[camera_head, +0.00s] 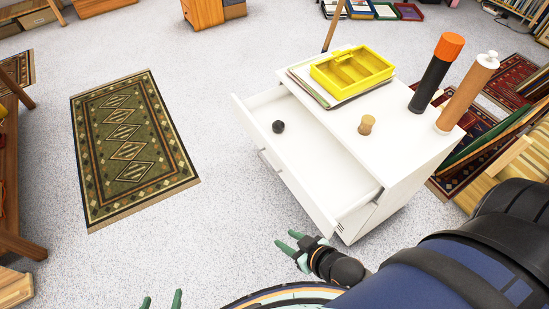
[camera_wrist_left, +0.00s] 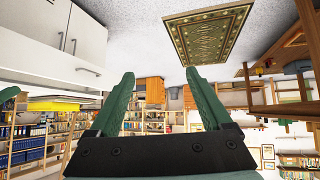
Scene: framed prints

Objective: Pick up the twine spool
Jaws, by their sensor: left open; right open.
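The twine spool (camera_head: 366,125) is a small tan, waisted spool standing upright on the white cabinet's top (camera_head: 395,110), in the head view. My right gripper (camera_head: 291,245) is open and empty in front of the cabinet, below and to the left of the spool in the picture. My left gripper (camera_head: 161,302) shows only its green fingertips at the bottom edge; they are apart. In the left wrist view the left gripper (camera_wrist_left: 160,80) is open with nothing between its fingers. I cannot make out the spool in that view.
The cabinet's drawer (camera_head: 310,165) is pulled out, with a small dark round object (camera_head: 278,126) inside. A yellow tray (camera_head: 352,72) lies at the top's back. A black tube with an orange cap (camera_head: 436,72) and a brown tube (camera_head: 467,92) stand right. Floor left is clear around a green rug (camera_head: 125,145).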

